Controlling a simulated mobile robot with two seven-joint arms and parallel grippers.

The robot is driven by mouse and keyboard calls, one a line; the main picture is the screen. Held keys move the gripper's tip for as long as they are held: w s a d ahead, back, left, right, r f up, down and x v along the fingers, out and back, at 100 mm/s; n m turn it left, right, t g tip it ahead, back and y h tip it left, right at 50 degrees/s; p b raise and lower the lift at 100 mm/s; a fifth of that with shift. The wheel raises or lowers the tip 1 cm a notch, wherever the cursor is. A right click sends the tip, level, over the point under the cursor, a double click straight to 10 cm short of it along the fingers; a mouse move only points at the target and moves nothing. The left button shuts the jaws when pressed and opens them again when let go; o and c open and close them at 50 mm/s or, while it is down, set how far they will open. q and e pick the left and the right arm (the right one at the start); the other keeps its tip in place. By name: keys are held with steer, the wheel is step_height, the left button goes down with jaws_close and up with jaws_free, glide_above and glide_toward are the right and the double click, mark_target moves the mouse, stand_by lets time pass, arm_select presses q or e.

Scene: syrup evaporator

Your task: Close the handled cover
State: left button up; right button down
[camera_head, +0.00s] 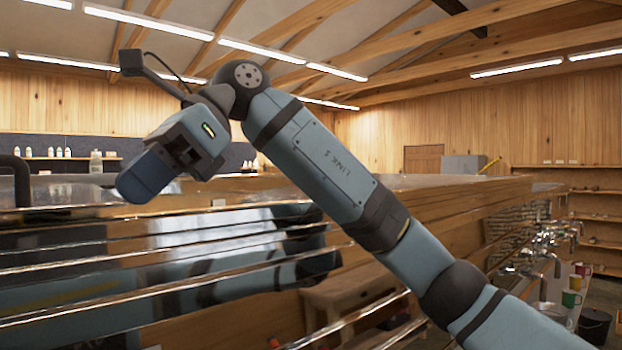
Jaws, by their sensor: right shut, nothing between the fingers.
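My right arm comes in from the lower right and reaches up and across to the left. My right gripper (145,178) is shut and empty, pointing down and left above the shiny metal top of the evaporator (225,207). A dark curved handle (20,178) stands at the far left edge, to the left of the gripper and apart from it. It may belong to the handled cover, but most of that part is outside the picture, so I cannot tell how far the cover is open. My left gripper is not in view.
The evaporator's long reflective side (60,285) fills the lower left and mirrors my arm. Metal taps (540,245) line its right end, with colored mugs (571,297) and a black bucket (594,327) below. Bottles (60,152) stand along the back wall.

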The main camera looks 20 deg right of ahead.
mark_target(2, 206)
steer(key=s+a, duration=0.1)
steer(key=a, duration=0.2)
steer(key=s+a, duration=0.1)
steer(key=a, duration=0.3)
steer(key=s+a, duration=0.2)
steer(key=a, duration=0.2)
steer(key=shift+a, duration=0.1)
steer(key=shift+w, duration=0.1)
